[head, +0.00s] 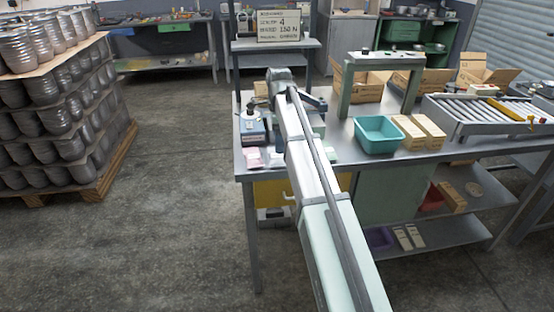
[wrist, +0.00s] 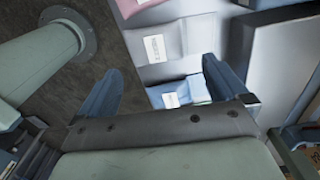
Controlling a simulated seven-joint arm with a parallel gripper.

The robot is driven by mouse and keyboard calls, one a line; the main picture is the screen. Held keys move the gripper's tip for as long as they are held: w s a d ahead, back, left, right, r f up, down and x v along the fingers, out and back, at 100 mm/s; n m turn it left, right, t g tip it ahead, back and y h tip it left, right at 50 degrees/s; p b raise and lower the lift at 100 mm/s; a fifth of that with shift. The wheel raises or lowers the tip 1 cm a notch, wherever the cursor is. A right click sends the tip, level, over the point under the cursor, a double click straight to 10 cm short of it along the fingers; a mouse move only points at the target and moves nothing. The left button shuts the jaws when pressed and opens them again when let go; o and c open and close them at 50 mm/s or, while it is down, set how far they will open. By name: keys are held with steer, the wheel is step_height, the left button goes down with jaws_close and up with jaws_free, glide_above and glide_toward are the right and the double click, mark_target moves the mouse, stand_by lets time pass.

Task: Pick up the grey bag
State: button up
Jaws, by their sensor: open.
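The grey bag (wrist: 176,38) lies flat in the upper middle of the wrist view, with a white label on it. A pink bag (wrist: 128,7) lies above it in that view, and a blue bag (wrist: 190,92) with a white label lies below it. My gripper (wrist: 160,67) is open, its two blue fingers spread apart with nothing held between them. The grey bag shows beyond the fingertips, and the blue bag shows between the fingers. In the head view my arm hides the gripper, and I cannot clearly make out the grey bag there.
The metal workbench (head: 345,157) holds a teal bin (head: 378,136), cardboard boxes (head: 428,130), a green-grey frame (head: 345,92) and a roller conveyor (head: 485,112). A pink packet (head: 253,158) lies near the bench's left front corner. A pallet of metal pots (head: 60,110) stands left; open floor lies between.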

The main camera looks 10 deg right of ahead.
mark_target(277, 155)
steer(key=shift+s+a+f, duration=0.15)
steer(key=shift+f, duration=1.4)
steer(key=shift+s+a+f, duration=0.1)
steer(key=shift+a+f, duration=0.05)
steer(key=shift+f, duration=1.35)
steer(key=shift+c, duration=0.3)
steer(key=c, duration=1)
steer(key=shift+r, duration=0.15)
